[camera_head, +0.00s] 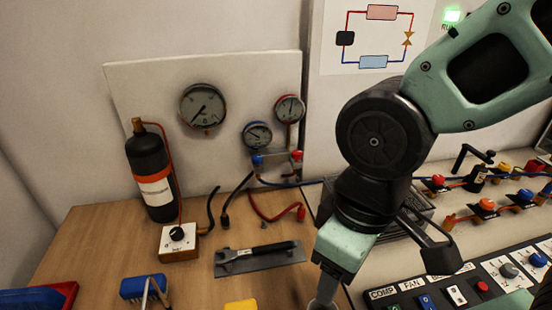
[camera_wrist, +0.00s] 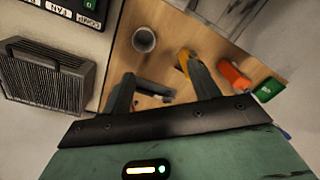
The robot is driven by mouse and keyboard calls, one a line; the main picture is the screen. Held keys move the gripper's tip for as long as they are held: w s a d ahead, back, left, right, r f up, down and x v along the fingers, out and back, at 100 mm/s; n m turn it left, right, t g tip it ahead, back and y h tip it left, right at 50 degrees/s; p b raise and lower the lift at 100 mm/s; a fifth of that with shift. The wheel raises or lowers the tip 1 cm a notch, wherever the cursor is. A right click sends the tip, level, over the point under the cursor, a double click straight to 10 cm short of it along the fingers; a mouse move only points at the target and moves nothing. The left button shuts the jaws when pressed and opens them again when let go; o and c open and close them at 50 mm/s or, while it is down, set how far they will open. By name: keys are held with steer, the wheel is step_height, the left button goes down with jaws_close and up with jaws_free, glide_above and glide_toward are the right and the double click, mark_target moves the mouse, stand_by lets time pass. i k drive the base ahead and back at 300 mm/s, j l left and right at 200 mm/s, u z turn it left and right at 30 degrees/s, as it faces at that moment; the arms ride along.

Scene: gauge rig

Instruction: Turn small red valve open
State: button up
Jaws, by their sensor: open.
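Several small red knobs show in the head view, and I cannot tell which is the task's valve. One red knob (camera_head: 297,155) sits on the gauge manifold beside a blue knob (camera_head: 258,160). Another red knob (camera_head: 438,180) is on the pipework at the right, and one more red knob (camera_head: 538,167) is at the far right. My gripper (camera_wrist: 163,88) is open in the wrist view, with nothing held between its fingers. It points down over the wooden bench, apart from all these knobs. No red valve knob is clear in the wrist view.
A black bottle (camera_head: 150,180) stands at the left of the bench (camera_head: 100,235). A dark tool (camera_head: 262,250) lies on a grey mat. A grey cup (camera_wrist: 144,39) and a black grille box (camera_wrist: 45,78) are near my gripper. My arm covers part of the right side.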

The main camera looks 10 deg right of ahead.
mark_target(297, 155)
steer(key=j+z, duration=0.75)
